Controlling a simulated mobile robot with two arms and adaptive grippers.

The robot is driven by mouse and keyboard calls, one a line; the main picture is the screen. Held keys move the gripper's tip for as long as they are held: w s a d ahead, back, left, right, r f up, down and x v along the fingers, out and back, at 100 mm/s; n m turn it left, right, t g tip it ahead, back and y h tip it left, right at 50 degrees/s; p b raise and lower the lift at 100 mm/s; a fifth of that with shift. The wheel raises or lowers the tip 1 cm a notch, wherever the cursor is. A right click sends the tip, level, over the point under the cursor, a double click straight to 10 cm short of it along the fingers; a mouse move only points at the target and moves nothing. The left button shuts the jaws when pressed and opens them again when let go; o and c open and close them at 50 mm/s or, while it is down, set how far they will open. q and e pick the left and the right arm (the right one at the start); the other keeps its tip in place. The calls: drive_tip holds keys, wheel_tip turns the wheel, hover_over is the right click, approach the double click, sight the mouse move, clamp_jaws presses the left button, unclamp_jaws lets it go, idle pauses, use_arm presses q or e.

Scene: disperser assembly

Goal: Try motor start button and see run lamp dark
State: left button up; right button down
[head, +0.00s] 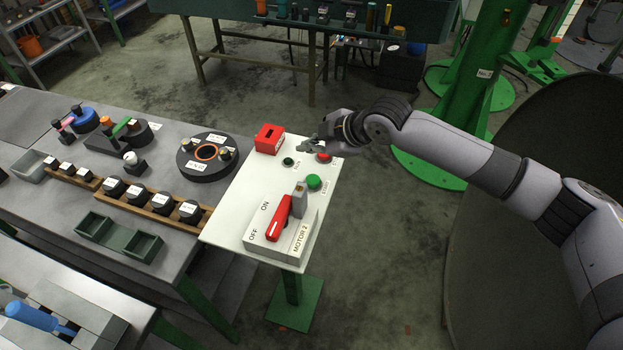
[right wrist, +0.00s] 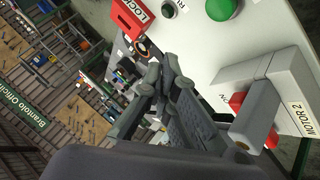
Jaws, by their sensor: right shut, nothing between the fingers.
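The white control panel (head: 257,185) carries a green button (head: 314,181), a red button (head: 324,157) and a small round lamp (head: 288,161) that looks dark. The green button (right wrist: 222,8) and the dark lamp (right wrist: 168,8) also show at the top of the right wrist view. A red switch handle (head: 279,218) sits on the grey MOTOR 2 box (head: 297,240), between OFF and ON labels. My right gripper (head: 311,145) is shut and empty, above the panel's far edge near the red button, apart from the green button. My left gripper is out of view.
A red box (head: 269,138) stands at the panel's far left corner, and a grey piece (head: 299,200) rises beside the handle. The workbench (head: 60,218) on the left holds a black ring fixture (head: 190,168), wooden racks and a green tray (head: 118,237). Floor right of the panel is open.

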sight(312, 182)
drive_tip(key=f+b, duration=0.5)
drive_tip(key=f, duration=0.1)
drive_tip(key=shift+d+f+b, duration=0.1)
drive_tip(key=shift+d+b, duration=0.1)
drive_tip(key=shift+b, duration=0.1)
drive_tip(key=shift+a+f, duration=0.1)
drive_tip(key=shift+f, duration=0.8)
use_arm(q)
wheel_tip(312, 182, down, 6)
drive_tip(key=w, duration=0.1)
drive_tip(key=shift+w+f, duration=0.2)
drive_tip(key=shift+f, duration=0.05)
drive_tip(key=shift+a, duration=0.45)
use_arm(e)
drive_tip(key=shift+f, duration=0.15)
drive_tip(key=shift+f, duration=0.3)
